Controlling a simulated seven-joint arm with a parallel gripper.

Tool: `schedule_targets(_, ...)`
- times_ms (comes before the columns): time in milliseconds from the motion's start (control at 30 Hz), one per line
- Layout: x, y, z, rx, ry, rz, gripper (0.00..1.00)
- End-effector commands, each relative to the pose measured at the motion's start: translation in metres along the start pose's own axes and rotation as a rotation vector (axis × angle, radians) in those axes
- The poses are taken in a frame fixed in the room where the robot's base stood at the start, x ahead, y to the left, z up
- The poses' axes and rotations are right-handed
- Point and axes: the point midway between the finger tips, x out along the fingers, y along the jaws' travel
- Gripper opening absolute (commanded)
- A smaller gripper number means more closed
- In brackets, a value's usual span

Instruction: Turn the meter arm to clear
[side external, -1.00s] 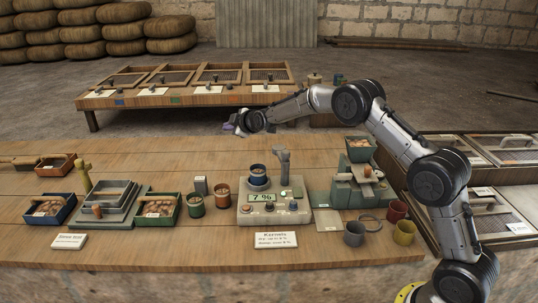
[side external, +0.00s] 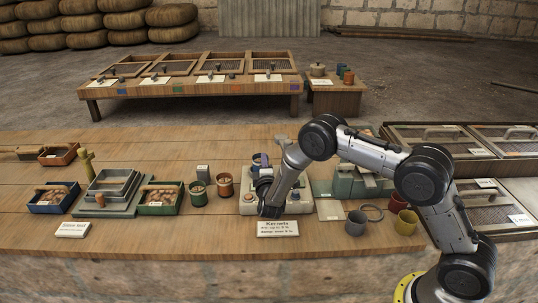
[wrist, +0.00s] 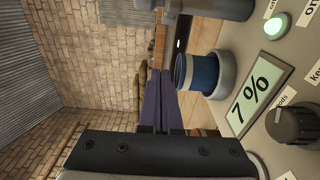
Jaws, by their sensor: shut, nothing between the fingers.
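The meter (side external: 248,204) is a pale box on the near bench. The wrist view shows its display (wrist: 252,101) reading "7 %", a dark knob (wrist: 291,125) and a lit green button (wrist: 278,24). A blue cup (wrist: 197,73) sits in the meter's round holder. The grey meter arm (side external: 281,140) shows only its top behind my arm. A grey cylinder (wrist: 222,7) at the wrist view's top edge may be part of it. My gripper (wrist: 168,74) is shut and empty, its purple fingers beside the cup; contact cannot be told.
A white label card (side external: 278,229) stands in front of the meter. Green and brown cups (side external: 198,190) stand to its left. A green machine (side external: 350,183) and loose cups (side external: 356,222) are to its right. The bench further left holds trays (side external: 158,199).

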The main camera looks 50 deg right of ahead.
Motion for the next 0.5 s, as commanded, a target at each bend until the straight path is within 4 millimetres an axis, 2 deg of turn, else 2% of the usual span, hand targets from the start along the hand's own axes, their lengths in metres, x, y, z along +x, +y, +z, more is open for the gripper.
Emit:
schedule_targets(467,0.092,0.0,0.001,0.003,-0.001,0.002,0.0)
schedule_targets(500,0.091,0.001,0.011,0.0,-0.003,-0.001,0.0)
